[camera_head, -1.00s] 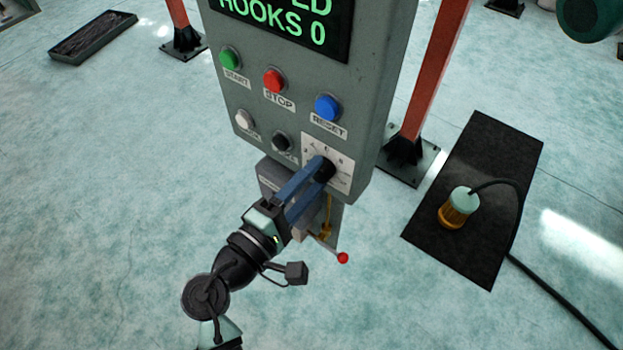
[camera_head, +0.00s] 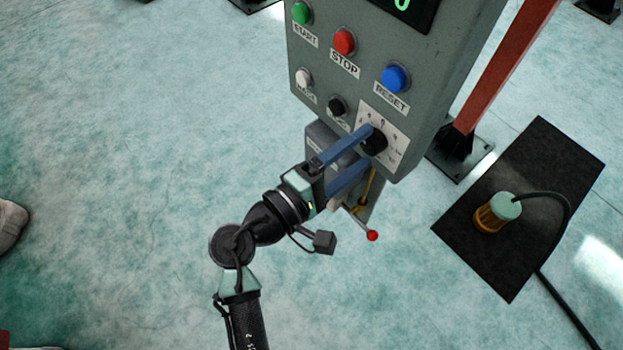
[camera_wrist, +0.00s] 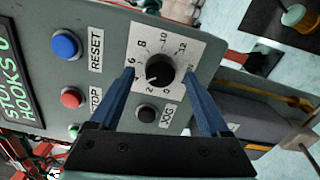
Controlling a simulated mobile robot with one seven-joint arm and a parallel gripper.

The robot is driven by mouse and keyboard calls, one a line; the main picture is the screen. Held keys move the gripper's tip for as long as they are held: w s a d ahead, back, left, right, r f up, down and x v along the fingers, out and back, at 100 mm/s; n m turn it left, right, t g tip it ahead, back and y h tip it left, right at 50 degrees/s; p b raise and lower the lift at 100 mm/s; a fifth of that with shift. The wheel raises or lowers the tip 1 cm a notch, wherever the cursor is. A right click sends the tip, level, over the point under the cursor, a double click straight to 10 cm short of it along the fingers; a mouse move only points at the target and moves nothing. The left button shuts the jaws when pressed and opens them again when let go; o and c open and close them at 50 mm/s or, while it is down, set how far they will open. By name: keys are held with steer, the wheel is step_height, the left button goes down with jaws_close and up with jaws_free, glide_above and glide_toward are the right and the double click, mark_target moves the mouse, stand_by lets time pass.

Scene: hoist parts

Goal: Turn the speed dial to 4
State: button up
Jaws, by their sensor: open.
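The speed dial (camera_head: 374,142) is a black round knob on a white number plate (camera_head: 397,152) at the lower right of the grey control box. In the wrist view the dial (camera_wrist: 160,70) is in full sight, with numbers from 0 to 12 around it. A small pale mark on the knob faces lower left, around the 2 and 4; I cannot tell exactly where. My gripper (camera_head: 366,148) is open in front of the plate. In the wrist view its blue fingers (camera_wrist: 159,76) stand on either side of the knob, with gaps.
Red STOP (camera_head: 344,42), blue RESET (camera_head: 395,79) and black JOG (camera_head: 337,106) buttons sit close by on the box. A red-tipped lever (camera_head: 372,235) hangs below. A black mat (camera_head: 462,238) with a corded orange device (camera_head: 494,212) lies right.

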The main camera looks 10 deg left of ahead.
steer(key=b+v, duration=0.2)
steer(key=v, duration=1)
steer(key=shift+b, duration=0.3)
